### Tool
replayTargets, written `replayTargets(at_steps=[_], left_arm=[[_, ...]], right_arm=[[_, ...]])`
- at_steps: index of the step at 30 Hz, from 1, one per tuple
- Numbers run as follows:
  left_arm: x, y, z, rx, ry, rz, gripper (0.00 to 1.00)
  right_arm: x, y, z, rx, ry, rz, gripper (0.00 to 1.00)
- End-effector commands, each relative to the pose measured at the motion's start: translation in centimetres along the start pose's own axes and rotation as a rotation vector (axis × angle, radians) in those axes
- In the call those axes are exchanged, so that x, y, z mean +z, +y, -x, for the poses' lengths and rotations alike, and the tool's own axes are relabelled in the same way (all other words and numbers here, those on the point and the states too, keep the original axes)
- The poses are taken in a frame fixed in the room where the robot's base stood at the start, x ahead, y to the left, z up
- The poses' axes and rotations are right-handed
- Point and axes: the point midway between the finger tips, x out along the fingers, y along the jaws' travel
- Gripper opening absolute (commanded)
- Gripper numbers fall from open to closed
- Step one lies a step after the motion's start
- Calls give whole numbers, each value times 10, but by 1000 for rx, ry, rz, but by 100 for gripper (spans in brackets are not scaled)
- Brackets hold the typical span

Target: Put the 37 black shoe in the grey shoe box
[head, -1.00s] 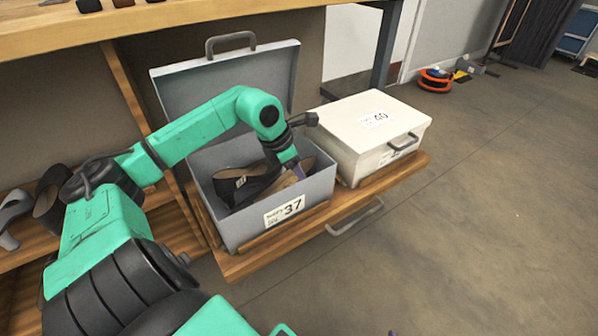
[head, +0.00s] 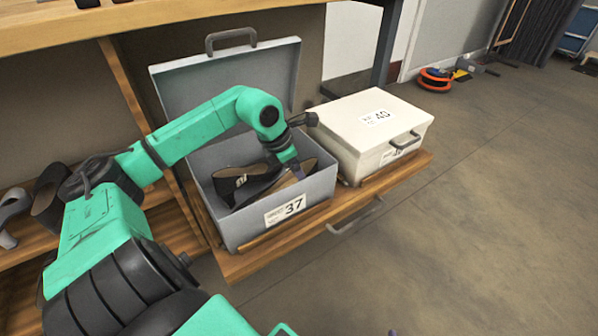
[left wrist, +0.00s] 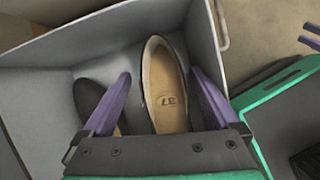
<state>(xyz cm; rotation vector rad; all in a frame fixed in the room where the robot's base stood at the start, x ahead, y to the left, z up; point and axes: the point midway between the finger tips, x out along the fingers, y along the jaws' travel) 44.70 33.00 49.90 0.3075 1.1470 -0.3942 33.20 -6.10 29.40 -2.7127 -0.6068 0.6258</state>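The grey shoe box (head: 225,226), labelled 37, stands on the pulled-out shelf with its lid (head: 275,75) raised. A black shoe (left wrist: 161,62) with a tan insole marked 37 lies inside it. A second dark shoe (left wrist: 88,92) lies beside it, partly hidden by a finger. My left gripper (left wrist: 165,85) is inside the box, with its purple fingers spread on either side of the marked shoe and gaps showing. In the head view, the shoes (head: 236,184) are partly behind my left gripper. My right gripper (left wrist: 309,34) shows only its separated fingertips at the right edge.
A closed white box (head: 345,125) labelled 40 stands right of the grey box on the same shelf (head: 240,265). More shoes (head: 48,192) sit on the lower rack at left. The wooden counter (head: 200,18) overhangs behind. The floor at right is mostly clear.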

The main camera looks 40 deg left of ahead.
Motion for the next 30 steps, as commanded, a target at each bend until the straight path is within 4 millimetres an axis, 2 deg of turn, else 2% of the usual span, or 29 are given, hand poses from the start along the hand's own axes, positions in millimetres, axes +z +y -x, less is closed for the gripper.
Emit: replayTargets(at_steps=[6, 11, 14, 27, 30], left_arm=[[-1, 0, 1, -1, 2, 0, 96], [-1, 0, 16, 0, 2, 1, 96], [-1, 0, 31, 0, 4, -1, 96], [1, 0, 121, 1, -3, 0, 96], [1, 0, 136, -1, -1, 0, 96]], right_arm=[[0, 0, 0, 0, 1, 0, 50], [-2, -1, 1, 0, -2, 1, 50], [-3, -2, 2, -1, -10, 1, 50], [-27, -11, 9, -5, -33, 14, 50], [-28, -11, 10, -4, -47, 17, 50]])
